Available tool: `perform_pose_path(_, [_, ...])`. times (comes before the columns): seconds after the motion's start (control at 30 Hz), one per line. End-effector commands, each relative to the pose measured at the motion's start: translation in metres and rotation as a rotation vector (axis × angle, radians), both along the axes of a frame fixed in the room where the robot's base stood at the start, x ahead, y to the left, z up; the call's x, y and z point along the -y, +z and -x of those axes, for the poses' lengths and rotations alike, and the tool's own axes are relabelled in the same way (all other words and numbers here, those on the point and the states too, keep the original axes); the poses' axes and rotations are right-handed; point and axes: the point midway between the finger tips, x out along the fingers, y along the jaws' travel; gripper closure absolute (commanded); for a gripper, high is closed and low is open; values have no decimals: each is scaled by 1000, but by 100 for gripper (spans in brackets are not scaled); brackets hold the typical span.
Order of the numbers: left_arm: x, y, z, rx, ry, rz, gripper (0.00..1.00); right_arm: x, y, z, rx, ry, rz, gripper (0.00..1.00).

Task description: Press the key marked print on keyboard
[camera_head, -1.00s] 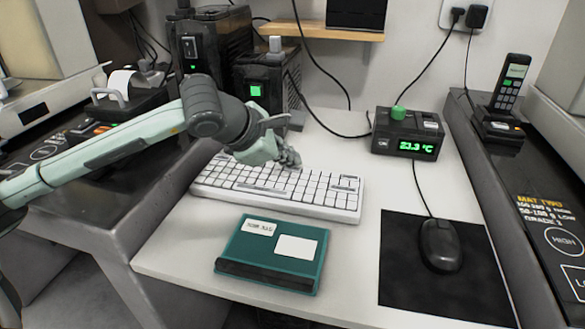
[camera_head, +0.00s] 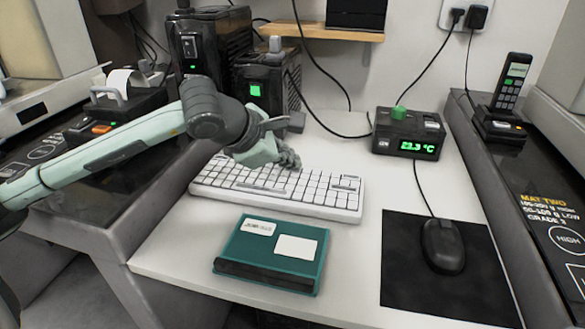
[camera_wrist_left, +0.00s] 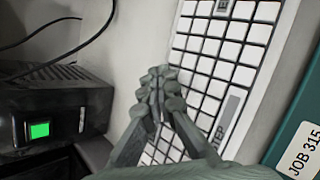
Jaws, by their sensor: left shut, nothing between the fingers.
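The white keyboard (camera_head: 320,198) lies on the white table, between the dark boxes at the back and a teal box in front. The print marking is not readable in either view. My right gripper is not in view.
A teal box (camera_head: 262,256) with labels lies in front of the keyboard. A black mouse (camera_head: 442,246) sits on a dark mat (camera_head: 400,270) to the right. A temperature display (camera_head: 408,133) and a black box with a green light (camera_head: 262,92) stand behind.

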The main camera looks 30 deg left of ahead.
Motion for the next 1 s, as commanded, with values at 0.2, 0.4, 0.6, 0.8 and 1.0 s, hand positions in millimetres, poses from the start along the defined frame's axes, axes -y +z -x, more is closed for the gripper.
perform_pose_path(0.2, [0, 0, 0, -2, 1, -1, 100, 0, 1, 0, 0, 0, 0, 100])
perform_pose_path(0.4, [0, 9, 0, -2, 1, -1, 100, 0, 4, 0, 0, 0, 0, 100])
perform_pose_path(0.6, [0, 16, 0, -1, 0, 0, 100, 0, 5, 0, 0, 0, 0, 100])
perform_pose_path(0.8, [0, 15, 0, -1, 0, 0, 100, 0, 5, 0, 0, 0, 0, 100])
perform_pose_path(1.0, [0, 24, 0, 0, 0, 0, 100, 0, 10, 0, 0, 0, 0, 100])
